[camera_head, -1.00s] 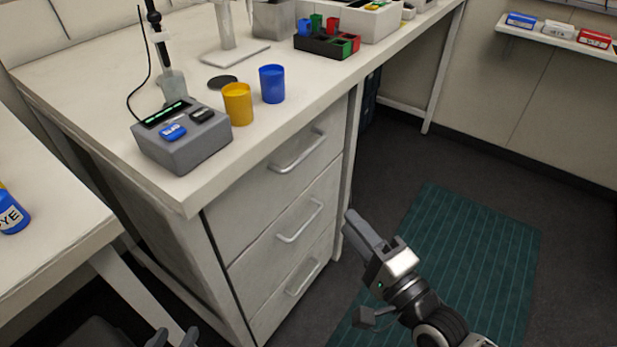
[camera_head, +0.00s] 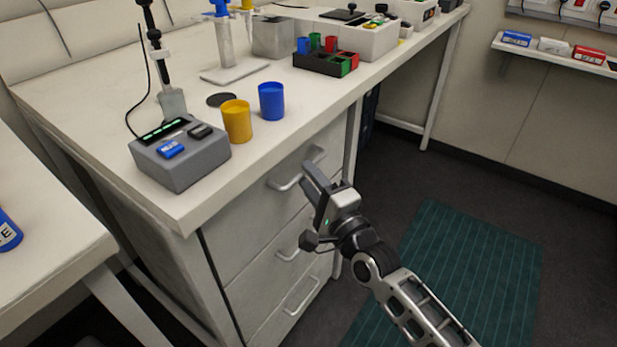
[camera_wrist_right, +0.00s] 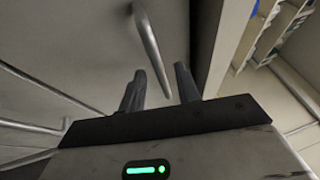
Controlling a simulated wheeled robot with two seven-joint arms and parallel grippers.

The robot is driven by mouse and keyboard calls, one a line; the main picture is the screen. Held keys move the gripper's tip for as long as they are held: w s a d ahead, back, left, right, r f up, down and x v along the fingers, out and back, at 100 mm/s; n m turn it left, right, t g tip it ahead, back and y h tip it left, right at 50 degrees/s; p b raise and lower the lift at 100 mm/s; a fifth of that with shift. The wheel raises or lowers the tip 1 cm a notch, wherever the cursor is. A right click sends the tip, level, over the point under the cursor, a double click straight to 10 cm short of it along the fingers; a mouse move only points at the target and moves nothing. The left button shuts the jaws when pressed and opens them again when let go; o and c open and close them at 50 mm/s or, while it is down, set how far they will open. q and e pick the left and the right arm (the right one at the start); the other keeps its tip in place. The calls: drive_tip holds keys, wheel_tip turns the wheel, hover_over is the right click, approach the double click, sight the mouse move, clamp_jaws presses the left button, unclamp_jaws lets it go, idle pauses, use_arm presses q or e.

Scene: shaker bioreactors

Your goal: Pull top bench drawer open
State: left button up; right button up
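The top bench drawer (camera_head: 250,212) is the uppermost of three grey drawers under the bench, and its front looks flush and shut. Its silver bar handle (camera_head: 284,184) is partly hidden by my right gripper (camera_head: 310,168). In the right wrist view, my right gripper (camera_wrist_right: 160,86) has its two dark fingers apart. The handle bar (camera_wrist_right: 150,45) runs down from the top, its near end in the gap between the fingers. I cannot tell whether either finger touches it. My left gripper is out of view.
Two lower drawers with bar handles, the middle handle (camera_head: 290,250) partly behind my wrist, sit below. The bench top (camera_head: 120,85) holds a grey device (camera_head: 180,158), a yellow cup (camera_head: 237,122) and a blue cup (camera_head: 271,101). A green mat (camera_head: 470,270) lies on open floor right.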

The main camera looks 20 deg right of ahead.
drive_tip(key=shift+w+a, duration=0.15)
drive_tip(key=shift+w, duration=0.3)
drive_tip(key=shift+c, duration=0.2)
clamp_jaws()
drive_tip(key=shift+s, duration=0.1)
